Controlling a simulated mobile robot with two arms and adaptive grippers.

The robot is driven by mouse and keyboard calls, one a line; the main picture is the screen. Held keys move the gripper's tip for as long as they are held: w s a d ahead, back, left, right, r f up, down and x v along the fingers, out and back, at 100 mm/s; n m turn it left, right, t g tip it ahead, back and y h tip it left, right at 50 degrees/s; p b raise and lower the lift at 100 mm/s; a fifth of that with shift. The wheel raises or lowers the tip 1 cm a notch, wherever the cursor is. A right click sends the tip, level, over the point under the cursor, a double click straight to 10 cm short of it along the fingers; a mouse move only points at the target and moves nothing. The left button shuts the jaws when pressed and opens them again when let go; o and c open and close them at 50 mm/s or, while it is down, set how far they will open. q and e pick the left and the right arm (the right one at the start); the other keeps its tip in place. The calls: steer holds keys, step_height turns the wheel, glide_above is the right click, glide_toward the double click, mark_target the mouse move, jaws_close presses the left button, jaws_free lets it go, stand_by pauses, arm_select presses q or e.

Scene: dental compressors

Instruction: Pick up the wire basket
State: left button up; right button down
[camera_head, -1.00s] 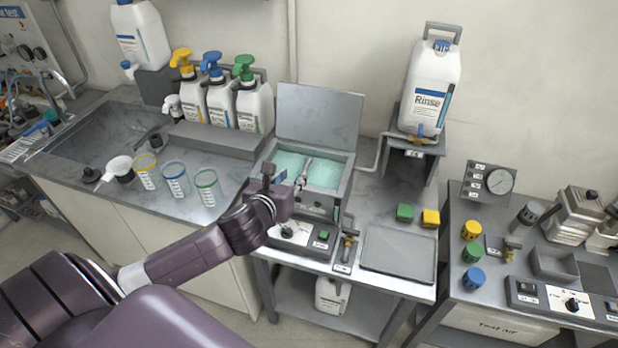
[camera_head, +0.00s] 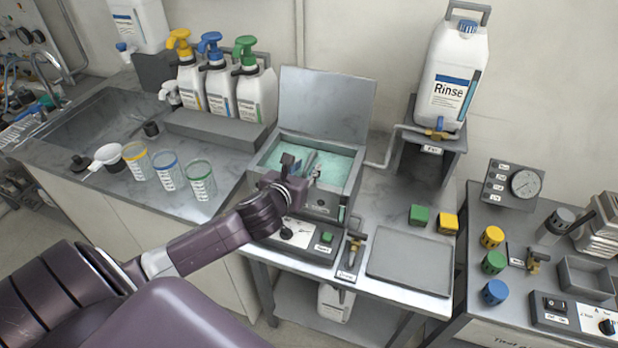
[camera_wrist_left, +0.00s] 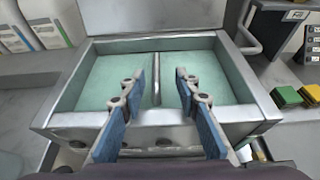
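I cannot make out a clear wire basket. An open-lidded metal tank (camera_head: 345,205) holds pale teal liquid, and it fills the left wrist view (camera_wrist_left: 75,120). A thin grey bar (camera_wrist_left: 156,85) runs from the back toward the front across the tank's middle; I cannot tell whether it belongs to a basket or is a divider. My left gripper (camera_head: 303,166) reaches over the tank's front rim. In the left wrist view the left gripper (camera_wrist_left: 157,78) has its blue-padded fingers spread on either side of the bar, with nothing held. My right gripper is not in view.
The raised lid (camera_head: 322,105) stands behind the tank. A rinse jug (camera_head: 450,80) on a stand is to the right, with green (camera_head: 421,214) and yellow (camera_head: 448,222) blocks and an empty tray (camera_head: 408,262) nearby. Pump bottles (camera_head: 220,90) and cups (camera_head: 168,172) are left.

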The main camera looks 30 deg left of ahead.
mark_target(308, 162)
arm_select(q)
steer(key=x, duration=0.2)
steer(key=p+x, duration=0.1)
steer(key=x, duration=0.1)
steer(key=shift+a+r, duration=0.2)
steer(key=shift+a, duration=0.15)
steer(key=shift+w+a+f, duration=0.1)
steer(key=shift+w+f, duration=0.2)
steer(key=shift+w, duration=0.3)
steer(key=shift+c, duration=0.4)
jaws_close()
steer(key=shift+r, duration=0.1)
